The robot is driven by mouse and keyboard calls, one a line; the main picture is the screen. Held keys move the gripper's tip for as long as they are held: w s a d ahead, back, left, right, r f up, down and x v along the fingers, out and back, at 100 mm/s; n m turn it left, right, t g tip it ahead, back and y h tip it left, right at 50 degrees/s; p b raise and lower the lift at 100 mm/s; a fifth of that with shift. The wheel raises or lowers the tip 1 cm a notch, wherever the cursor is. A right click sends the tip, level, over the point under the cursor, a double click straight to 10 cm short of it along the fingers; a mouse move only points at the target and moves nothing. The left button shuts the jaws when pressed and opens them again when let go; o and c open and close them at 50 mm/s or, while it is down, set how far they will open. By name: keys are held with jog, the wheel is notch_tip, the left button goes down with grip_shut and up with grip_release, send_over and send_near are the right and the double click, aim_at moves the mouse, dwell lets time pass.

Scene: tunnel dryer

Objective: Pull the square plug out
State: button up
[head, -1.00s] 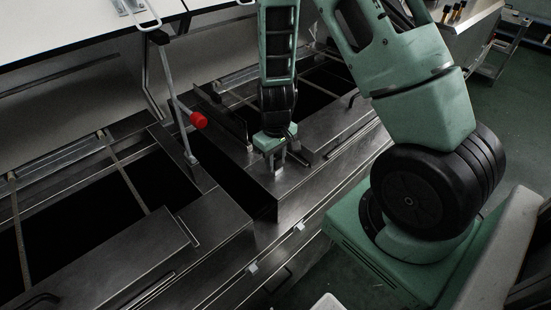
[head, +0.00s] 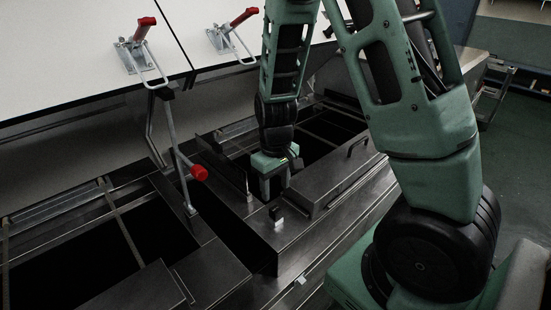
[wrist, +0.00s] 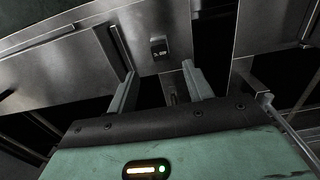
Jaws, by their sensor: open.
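A small dark block with a pale face (head: 276,213), which looks like the square plug, sits on the steel ledge between the two dark openings in the head view. In the wrist view a dark squarish block (wrist: 159,47) sits on the steel, just beyond the fingertips and between their lines. My gripper (head: 275,190) points down, open and empty, just behind the block in the head view and apart from it. Both spread fingers show in the wrist view (wrist: 158,72). I cannot tell the exact height gap.
A lever with a red knob (head: 199,172) rises farther left. Red-handled clamps (head: 145,28) sit on the white panels behind. Dark openings (head: 95,237) with steel edges lie on either side of the ledge.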

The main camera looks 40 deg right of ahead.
notch_tip(320, 180, up, 8)
jog(key=shift+r, duration=0.15)
dwell(0.3)
jog(key=s+a+n+b, duration=0.2)
jog(key=s+a+n, duration=0.1)
jog(key=s+a, duration=0.6)
jog(key=s+a+n+b, duration=0.2)
jog(key=s+a+n, duration=0.2)
jog(key=s+a, duration=0.4)
jog(key=a, duration=0.5)
jog(key=shift+s+a+f+y, duration=0.25)
jog(key=shift+s+a+y, duration=0.05)
jog(key=shift+s, duration=0.1)
